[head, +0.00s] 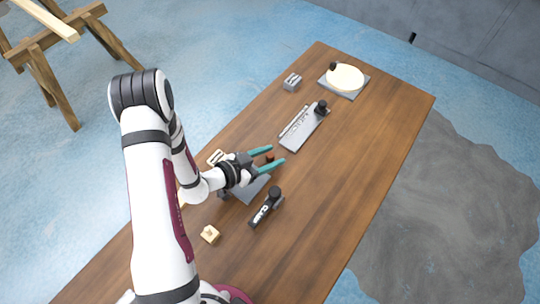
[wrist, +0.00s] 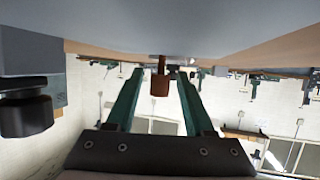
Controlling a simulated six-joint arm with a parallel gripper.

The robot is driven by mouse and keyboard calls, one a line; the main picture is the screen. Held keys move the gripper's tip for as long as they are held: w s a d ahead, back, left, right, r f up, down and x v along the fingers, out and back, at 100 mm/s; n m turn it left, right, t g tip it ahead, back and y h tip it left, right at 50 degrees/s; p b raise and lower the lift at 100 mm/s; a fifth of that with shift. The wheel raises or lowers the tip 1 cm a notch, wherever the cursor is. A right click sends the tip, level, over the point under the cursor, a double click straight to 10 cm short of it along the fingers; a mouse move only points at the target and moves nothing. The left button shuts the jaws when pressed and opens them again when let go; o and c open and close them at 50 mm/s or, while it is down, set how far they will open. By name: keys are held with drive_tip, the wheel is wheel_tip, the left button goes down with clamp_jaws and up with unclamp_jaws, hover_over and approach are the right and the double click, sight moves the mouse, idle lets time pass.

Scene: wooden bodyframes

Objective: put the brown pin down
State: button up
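The small brown pin (head: 269,157) is between the two teal fingers of my gripper (head: 275,156), over the middle of the table. In the wrist view the pin (wrist: 160,84) shows between the fingers (wrist: 160,74), near their tips. A gap shows on each side of it, so my gripper is open around the pin and not clamped on it. The pin's narrow end points to a grey surface (wrist: 160,28) that fills the top of that view. I cannot tell whether the pin touches that surface.
A grey plate (head: 252,189) lies under my gripper. A black-handled tool (head: 266,207) and a pale wooden block (head: 210,234) are nearer. A grey tray (head: 299,129), a small grey block (head: 292,82) and a round cream disc on a plate (head: 346,78) are farther. The table's right side is clear.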

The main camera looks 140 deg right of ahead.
clamp_jaws()
